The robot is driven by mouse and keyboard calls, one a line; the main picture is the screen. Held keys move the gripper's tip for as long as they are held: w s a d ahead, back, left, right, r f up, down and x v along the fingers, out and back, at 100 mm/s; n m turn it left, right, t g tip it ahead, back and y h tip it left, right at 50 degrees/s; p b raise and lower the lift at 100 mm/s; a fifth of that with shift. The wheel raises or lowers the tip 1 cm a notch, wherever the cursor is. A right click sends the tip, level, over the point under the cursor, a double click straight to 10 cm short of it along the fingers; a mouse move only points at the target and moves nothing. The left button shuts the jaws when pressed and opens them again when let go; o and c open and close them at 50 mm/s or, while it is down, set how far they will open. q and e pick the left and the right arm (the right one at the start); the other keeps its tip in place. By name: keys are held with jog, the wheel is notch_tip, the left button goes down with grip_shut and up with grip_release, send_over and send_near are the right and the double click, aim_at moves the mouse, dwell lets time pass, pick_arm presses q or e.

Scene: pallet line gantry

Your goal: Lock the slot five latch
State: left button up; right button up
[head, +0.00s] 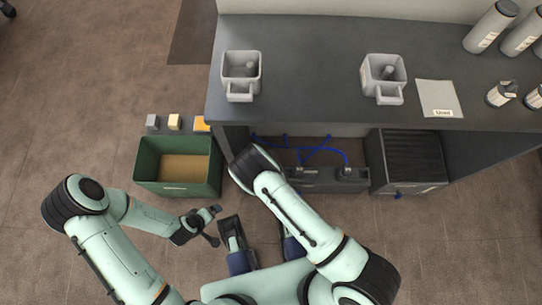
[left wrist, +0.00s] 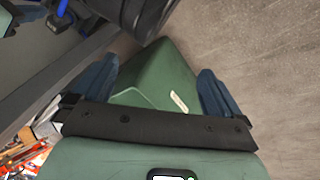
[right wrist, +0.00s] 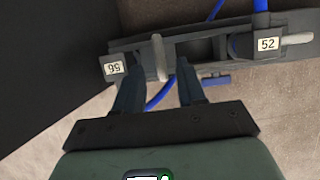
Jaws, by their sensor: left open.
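A dark rack (head: 320,180) with blue hoses sits below the bench. In the right wrist view the rack (right wrist: 205,47) has a tag like S2 (right wrist: 267,45) at right and a tag like 95, or S6 upside down, (right wrist: 114,68) at left. A pale lever (right wrist: 160,57) stands across the rack near the left tag. I read no slot five tag. My right gripper (right wrist: 157,70) is open, its fingertips either side of the lever; touch is unclear, and my wrist hides it in the head view. My left gripper (head: 214,225) is open and empty, near the green bin.
The green bin (head: 146,176) stands on the floor at left, with small blocks (head: 174,122) behind it. The grey bench (head: 310,75) carries two grey cups (head: 241,88) and several cylinders (head: 490,27). A dark ribbed box (head: 410,160) stands right of the rack.

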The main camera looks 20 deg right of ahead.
jog(key=x, duration=0.2)
jog(key=shift+w+f+b, duration=0.15)
jog(key=shift+f+b, duration=0.2)
jog(key=shift+w+d+f, duration=0.1)
jog(key=shift+w+f, duration=0.1)
jog(key=shift+f, duration=0.2)
pick_arm(q)
jog(key=f, duration=0.1)
jog(key=s, duration=0.1)
jog(key=s+f+g, duration=0.1)
jog(key=shift+s+a+f, duration=0.25)
jog(key=shift+f, duration=0.05)
pick_arm(e)
grip_shut()
